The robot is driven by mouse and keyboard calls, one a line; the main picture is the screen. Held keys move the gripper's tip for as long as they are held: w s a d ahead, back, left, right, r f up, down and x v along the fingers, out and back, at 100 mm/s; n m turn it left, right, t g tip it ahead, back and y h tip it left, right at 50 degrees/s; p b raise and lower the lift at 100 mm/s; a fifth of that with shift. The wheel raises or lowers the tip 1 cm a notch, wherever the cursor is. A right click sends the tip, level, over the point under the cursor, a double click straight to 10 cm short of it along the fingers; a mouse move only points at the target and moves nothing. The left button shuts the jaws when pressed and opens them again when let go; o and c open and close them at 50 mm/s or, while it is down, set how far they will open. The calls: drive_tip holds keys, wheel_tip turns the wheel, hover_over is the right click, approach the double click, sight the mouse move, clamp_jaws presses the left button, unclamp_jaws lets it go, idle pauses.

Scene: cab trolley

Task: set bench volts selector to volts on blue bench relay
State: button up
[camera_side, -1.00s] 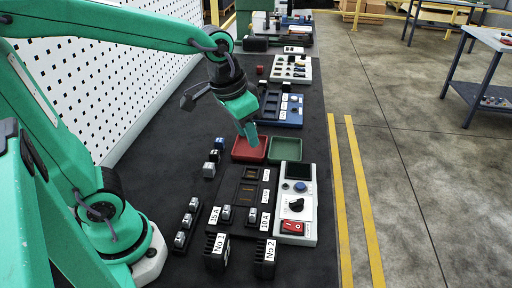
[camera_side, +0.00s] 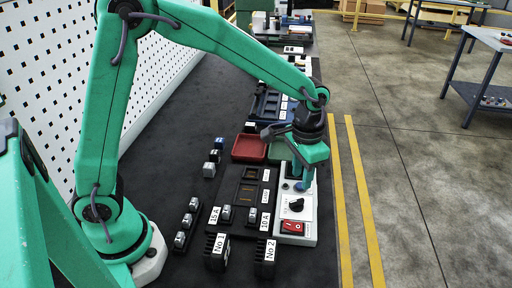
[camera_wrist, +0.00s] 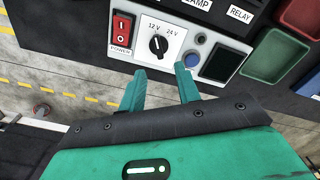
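The bench unit (camera_side: 310,228) is a pale panel at the front right of the bench. Its volts selector (camera_side: 297,205) is a black knob; in the wrist view the knob (camera_wrist: 158,45) sits between "12 V" and "24 V" marks. Its white pointer is too small to read surely. My gripper (camera_side: 302,182) is over the panel, just behind the knob in the side view. In the wrist view my gripper (camera_wrist: 160,88) has its fingers apart and empty, short of the knob. A small block with a bluish top (camera_side: 219,143) may be the blue relay; its volts marking is not legible.
A red power switch (camera_wrist: 122,30) and a blue button (camera_wrist: 192,60) flank the knob. A dark screen (camera_wrist: 222,64) and green tray (camera_wrist: 265,56) lie beyond. A red tray (camera_side: 249,148), fuse holders and numbered black blocks (camera_side: 265,258) stand nearby.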

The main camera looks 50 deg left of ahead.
sight(299, 200)
drive_tip(key=shift+w+d+f, duration=0.1)
drive_tip(key=shift+f, duration=0.1)
drive_tip(key=shift+f, duration=0.1)
drive_tip(key=shift+f, duration=3.8)
clamp_jaws()
